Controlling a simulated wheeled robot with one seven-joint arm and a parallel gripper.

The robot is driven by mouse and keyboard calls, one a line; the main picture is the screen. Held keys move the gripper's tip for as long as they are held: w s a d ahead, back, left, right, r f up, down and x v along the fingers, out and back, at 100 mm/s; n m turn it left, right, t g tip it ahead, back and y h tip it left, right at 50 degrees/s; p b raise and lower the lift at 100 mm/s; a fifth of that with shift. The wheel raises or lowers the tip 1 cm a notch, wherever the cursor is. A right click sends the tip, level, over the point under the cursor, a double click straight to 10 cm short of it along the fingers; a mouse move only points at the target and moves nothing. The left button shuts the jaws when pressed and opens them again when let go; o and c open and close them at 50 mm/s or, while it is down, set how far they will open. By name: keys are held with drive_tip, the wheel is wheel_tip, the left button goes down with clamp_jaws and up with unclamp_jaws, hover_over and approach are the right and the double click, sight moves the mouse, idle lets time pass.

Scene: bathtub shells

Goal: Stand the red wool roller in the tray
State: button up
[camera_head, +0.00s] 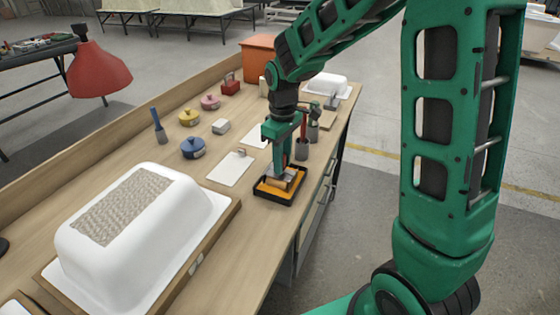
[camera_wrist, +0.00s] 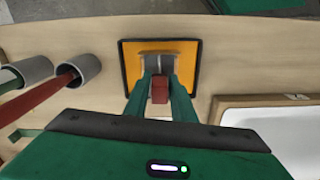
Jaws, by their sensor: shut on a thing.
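My gripper (camera_wrist: 160,84) is shut on the red wool roller (camera_wrist: 160,92), whose red handle end shows between the fingers. Its wider grey-brown head lies below the fingers, over the tray's orange floor. The tray (camera_head: 264,195) has a black rim and sits near the table's right edge; it also shows in the wrist view (camera_wrist: 124,70). In the head view my gripper (camera_head: 283,166) points down over the tray, and the roller (camera_head: 291,179) is partly hidden by the fingers. I cannot tell whether the roller's head touches the tray floor.
Two grey cups, one (camera_head: 302,150) with a red-handled tool, stand just behind the tray. A white board (camera_head: 230,169) lies to its left. A large white tub shell (camera_head: 130,225) fills the table's near end. Several coloured pots stand along the left side.

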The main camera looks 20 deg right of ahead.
drive_tip(key=shift+f, duration=0.1)
drive_tip(key=o, duration=1)
drive_tip(key=shift+c, duration=0.2)
wheel_tip(320, 180, up, 12)
drive_tip(key=s+d+m, duration=0.7)
drive_tip(key=s+d, duration=0.5)
drive_tip(key=s, duration=0.1)
drive_tip(key=s+d+f+m, duration=0.2)
drive_tip(key=s+m, duration=0.1)
drive_tip(key=s, duration=0.5)
drive_tip(key=s+d+f+m, duration=0.2)
drive_tip(key=s+m, duration=0.1)
drive_tip(key=s, duration=0.5)
drive_tip(key=shift+d+m, duration=0.3)
drive_tip(key=shift+d, duration=0.1)
